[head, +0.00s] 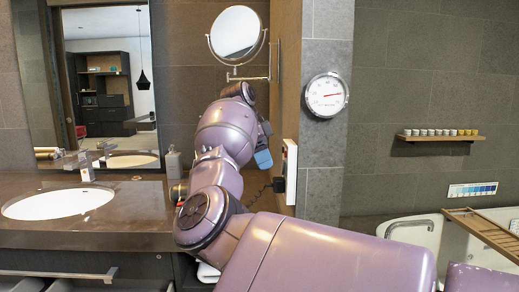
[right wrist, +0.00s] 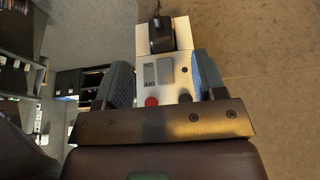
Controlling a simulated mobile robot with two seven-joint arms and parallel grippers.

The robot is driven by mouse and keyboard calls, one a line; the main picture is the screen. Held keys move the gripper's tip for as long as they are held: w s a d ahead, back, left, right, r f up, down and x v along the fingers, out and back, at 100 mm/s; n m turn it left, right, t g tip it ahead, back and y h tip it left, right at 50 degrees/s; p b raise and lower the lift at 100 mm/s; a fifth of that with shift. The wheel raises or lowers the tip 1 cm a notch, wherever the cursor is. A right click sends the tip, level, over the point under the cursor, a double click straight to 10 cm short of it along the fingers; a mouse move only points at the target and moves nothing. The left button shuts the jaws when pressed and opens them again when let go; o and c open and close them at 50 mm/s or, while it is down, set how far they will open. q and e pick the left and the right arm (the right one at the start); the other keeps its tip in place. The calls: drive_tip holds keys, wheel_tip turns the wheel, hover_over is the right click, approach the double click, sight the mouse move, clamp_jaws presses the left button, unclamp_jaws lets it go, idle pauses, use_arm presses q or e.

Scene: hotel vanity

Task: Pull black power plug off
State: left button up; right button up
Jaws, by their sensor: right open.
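The black power plug (head: 279,185) sits in a white wall panel (head: 291,165) on the side of the brown wall, with its dark cord hanging to the left. In the right wrist view the black plug (right wrist: 161,36) is at the top end of the panel (right wrist: 178,55), beyond my fingertips. My right gripper (head: 264,150) is open and faces the panel; its blue fingers also show in the right wrist view (right wrist: 162,62). The fingers appear on either side of the panel's switch and red button, with nothing held between them. My left gripper is not in view.
A round mirror (head: 236,33) on a wall bracket is above my right arm. A dial gauge (head: 325,95) hangs on the grey wall at right. The sink counter (head: 130,215) is at left, with a soap bottle (head: 173,162). A bathtub (head: 410,232) is at right.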

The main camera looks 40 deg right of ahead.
sight(274, 178)
drive_tip(key=b+x, duration=0.1)
drive_tip(key=x, duration=0.6)
drive_tip(key=shift+d+f, duration=0.1)
drive_tip(key=shift+f, duration=0.05)
drive_tip(key=c, duration=1.1)
drive_tip(key=shift+c, duration=0.2)
drive_tip(key=shift+w+a, duration=0.3)
drive_tip(key=shift+a, duration=0.25)
drive_tip(key=shift+w+a, duration=0.35)
drive_tip(key=shift+a, duration=0.25)
